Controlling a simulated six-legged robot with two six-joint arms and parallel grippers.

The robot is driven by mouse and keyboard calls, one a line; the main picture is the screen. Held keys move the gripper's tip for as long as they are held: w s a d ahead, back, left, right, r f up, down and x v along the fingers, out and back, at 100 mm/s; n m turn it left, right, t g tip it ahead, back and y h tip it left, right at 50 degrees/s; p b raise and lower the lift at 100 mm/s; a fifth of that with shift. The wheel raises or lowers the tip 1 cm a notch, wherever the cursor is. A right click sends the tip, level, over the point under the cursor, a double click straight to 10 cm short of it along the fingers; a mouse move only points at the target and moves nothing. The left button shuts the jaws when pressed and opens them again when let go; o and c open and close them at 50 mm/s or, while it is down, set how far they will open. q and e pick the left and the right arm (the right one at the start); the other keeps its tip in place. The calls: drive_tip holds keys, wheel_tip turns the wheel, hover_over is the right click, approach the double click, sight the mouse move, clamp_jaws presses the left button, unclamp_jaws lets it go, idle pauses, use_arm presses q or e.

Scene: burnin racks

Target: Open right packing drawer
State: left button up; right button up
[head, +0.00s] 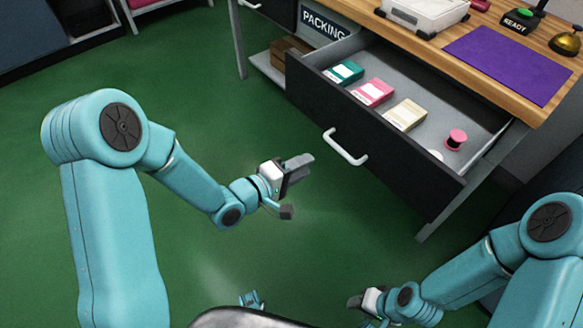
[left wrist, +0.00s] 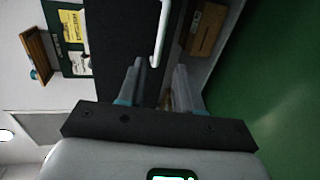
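The right packing drawer (head: 385,142) stands pulled out from under the wooden desk, with its dark front towards me. Its white bar handle (head: 345,147) shows on the front, and the handle also shows in the left wrist view (left wrist: 161,35). Inside the drawer are a green box (head: 343,72), a pink box (head: 373,92), a cream box (head: 405,114) and a pink spool (head: 456,139). My left gripper (head: 300,187) is open and empty, a little left of and below the handle, apart from it. My right gripper (head: 357,301) is low in the head view; its fingers are too small to judge.
The desk top holds a purple mat (head: 508,64), a white case (head: 424,12), a READY button (head: 519,20) and a brass bell (head: 566,41). A PACKING sign (head: 324,25) hangs left of the drawer. A cardboard box (head: 288,55) sits on a low shelf. Green floor is clear around my left arm.

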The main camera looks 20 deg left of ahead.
use_arm(q)
drive_tip(key=shift+v, duration=1.55)
drive_tip(key=shift+s+d, duration=0.1)
drive_tip(key=s+d+f+g+y, duration=0.1)
drive_tip(key=s+f+g+y, duration=0.2)
drive_tip(key=f, duration=0.5)
drive_tip(key=s+d+f+g, duration=0.1)
drive_tip(key=s+f+g, duration=0.2)
drive_tip(key=s+f, duration=0.35)
drive_tip(key=s+a+f+m+g+y, duration=0.2)
drive_tip(key=s+f+m+g, duration=0.4)
drive_tip(key=s+f+m, duration=0.3)
wheel_tip(320, 180, up, 23)
drive_tip(key=p, duration=2.1)
drive_tip(key=shift+s+p, duration=0.4)
drive_tip(key=shift+s, duration=0.05)
